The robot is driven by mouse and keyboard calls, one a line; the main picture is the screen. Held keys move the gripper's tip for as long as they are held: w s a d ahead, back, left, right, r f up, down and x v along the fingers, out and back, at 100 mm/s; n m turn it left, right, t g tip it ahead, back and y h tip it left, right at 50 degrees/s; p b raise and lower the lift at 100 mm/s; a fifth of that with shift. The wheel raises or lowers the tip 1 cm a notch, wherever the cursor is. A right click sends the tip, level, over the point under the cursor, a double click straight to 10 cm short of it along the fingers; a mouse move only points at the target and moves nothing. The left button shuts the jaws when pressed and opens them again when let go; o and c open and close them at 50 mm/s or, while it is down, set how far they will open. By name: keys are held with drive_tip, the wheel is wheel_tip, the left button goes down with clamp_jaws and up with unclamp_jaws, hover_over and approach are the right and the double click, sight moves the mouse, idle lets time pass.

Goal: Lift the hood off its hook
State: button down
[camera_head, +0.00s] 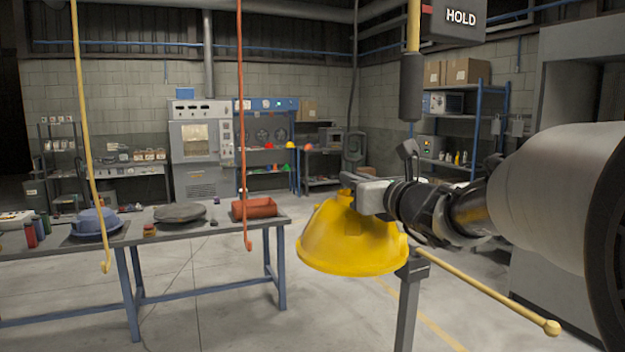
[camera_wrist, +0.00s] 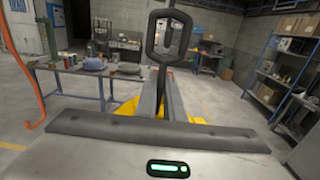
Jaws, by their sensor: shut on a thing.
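The yellow hood (camera_head: 350,238) is a wide dome, slightly tilted, off the floor in the middle of the head view. A dark upright loop (camera_head: 354,146) stands above it; the loop (camera_wrist: 168,36) also shows in the wrist view. My gripper (camera_head: 362,194) is shut at the hood's top, just below the loop. In the wrist view my fingers (camera_wrist: 163,95) point at the loop's base, and yellow edges of the hood (camera_wrist: 125,110) show beside them. A thin dark line (camera_head: 356,60) runs down towards the loop; I cannot tell whether a hook sits in the loop.
A grey post (camera_head: 410,300) with a yellow ball-ended rod (camera_head: 490,293) stands close to the hood's right rim. A HOLD sign (camera_head: 460,18) hangs at upper right.

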drive_tip(key=shift+v, duration=1.45)
drive_tip(key=shift+r, duration=0.1)
drive_tip(key=v, duration=1)
drive_tip(key=shift+r+p, duration=0.25)
drive_tip(key=shift+p, duration=0.1)
